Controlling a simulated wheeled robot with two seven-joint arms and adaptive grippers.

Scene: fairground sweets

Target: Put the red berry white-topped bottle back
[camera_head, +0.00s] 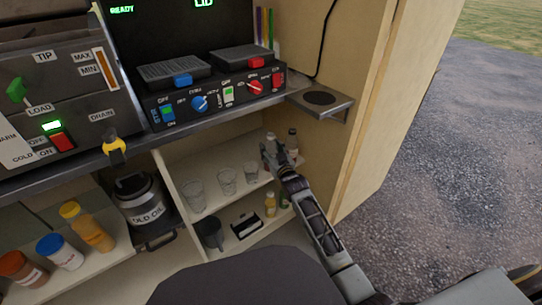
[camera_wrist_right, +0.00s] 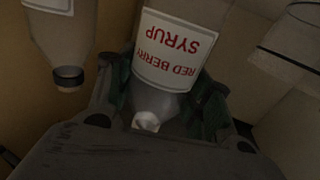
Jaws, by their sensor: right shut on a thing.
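The red berry syrup bottle (camera_wrist_right: 175,48), clear with red lettering on a white label and a white cap, shows upside down in the right wrist view. My right gripper (camera_wrist_right: 160,100) is shut around its upper part, with a finger on each side near the cap. In the head view my right gripper (camera_head: 272,163) is at the right end of the upper shelf (camera_head: 212,206) under the counter; the bottle (camera_head: 270,138) is partly hidden there. I cannot tell whether its base touches the shelf. My left gripper is not in view.
A dark-capped bottle (camera_head: 292,139) stands just right of the held one. Several clear glasses, one of them here (camera_head: 227,180), line the shelf to the left. Yellowish bottles (camera_head: 270,204) stand on the level below. The side wall (camera_head: 345,130) and counter overhang bound the space.

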